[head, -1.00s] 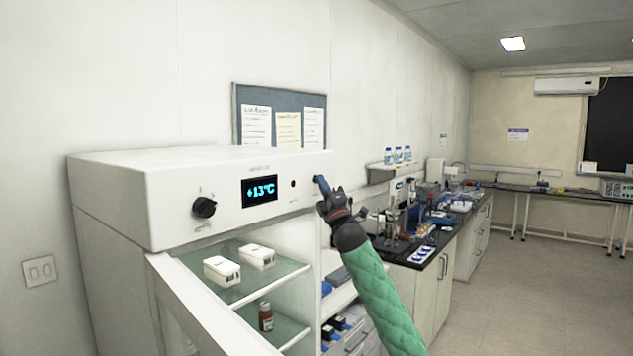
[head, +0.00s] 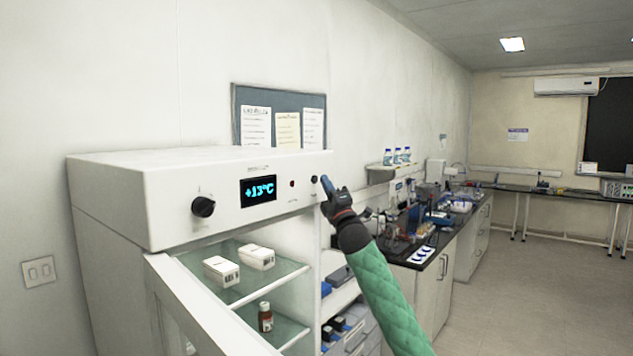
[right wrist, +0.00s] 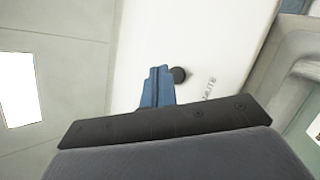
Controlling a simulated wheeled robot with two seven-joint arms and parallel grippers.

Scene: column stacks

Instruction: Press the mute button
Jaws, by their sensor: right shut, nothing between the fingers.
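The mute button is a small dark round knob (head: 314,179) at the right end of the white refrigerator's front panel (head: 225,200). In the right wrist view the button (right wrist: 180,74) sits beside the label "MUTE" on the white panel. My right gripper (head: 326,181) is shut and empty, with its fingertips just right of the button in the head view. In the right wrist view its blue fingertips (right wrist: 158,75) lie just left of the button. I cannot tell whether they touch the panel. My left gripper is not in view.
Below, the open cabinet has glass shelves with white boxes (head: 221,270) and a brown bottle (head: 265,317). A cluttered bench (head: 425,250) stands to the right.

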